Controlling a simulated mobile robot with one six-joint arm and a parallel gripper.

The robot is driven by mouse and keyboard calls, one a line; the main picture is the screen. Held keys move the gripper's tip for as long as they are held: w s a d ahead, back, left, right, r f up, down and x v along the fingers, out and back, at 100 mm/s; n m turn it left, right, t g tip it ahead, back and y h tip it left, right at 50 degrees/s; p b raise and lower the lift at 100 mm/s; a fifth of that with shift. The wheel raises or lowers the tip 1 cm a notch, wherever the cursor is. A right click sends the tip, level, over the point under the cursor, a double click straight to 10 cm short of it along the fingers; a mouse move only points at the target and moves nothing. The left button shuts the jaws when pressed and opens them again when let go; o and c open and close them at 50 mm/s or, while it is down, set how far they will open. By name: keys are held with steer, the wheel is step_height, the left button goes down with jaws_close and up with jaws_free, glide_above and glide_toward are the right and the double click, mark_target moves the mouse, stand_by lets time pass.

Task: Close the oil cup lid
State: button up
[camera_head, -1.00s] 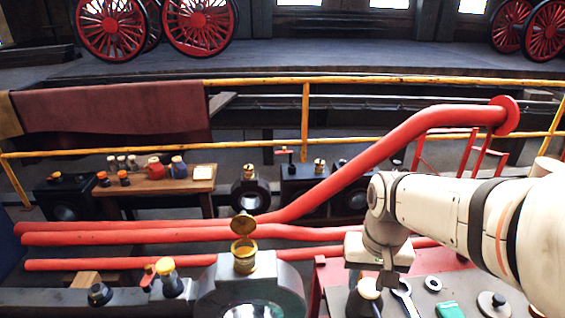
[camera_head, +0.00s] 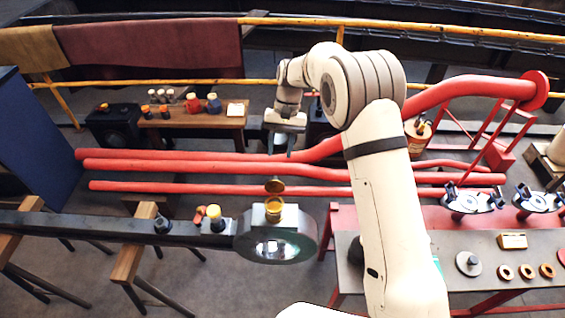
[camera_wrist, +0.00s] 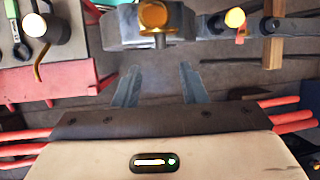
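The brass oil cup (camera_head: 273,212) sits on top of a grey ring-shaped rod end. Its round lid (camera_head: 274,186) stands raised, tilted open at the cup's far side. In the wrist view the lid (camera_wrist: 153,13) shows as a brass disc at the top edge, and it hides most of the cup. My gripper (camera_head: 280,152) hangs beyond and above the cup, apart from the lid. In the wrist view my gripper's two fingers (camera_wrist: 158,78) are spread with nothing between them, below the lid in the picture.
A yellow-capped fitting (camera_head: 214,212) stands on the dark rod left of the cup. Red pipes (camera_head: 220,172) run behind it. A workbench (camera_head: 480,240) with rings and clamps is at the right. A small wooden table (camera_head: 200,118) with jars stands at the back.

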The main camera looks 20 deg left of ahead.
mark_target(275, 185)
steer(key=p+x, duration=0.1)
steer(key=x, duration=0.6)
steer(key=shift+f, duration=0.2)
steer(key=shift+s, duration=0.15)
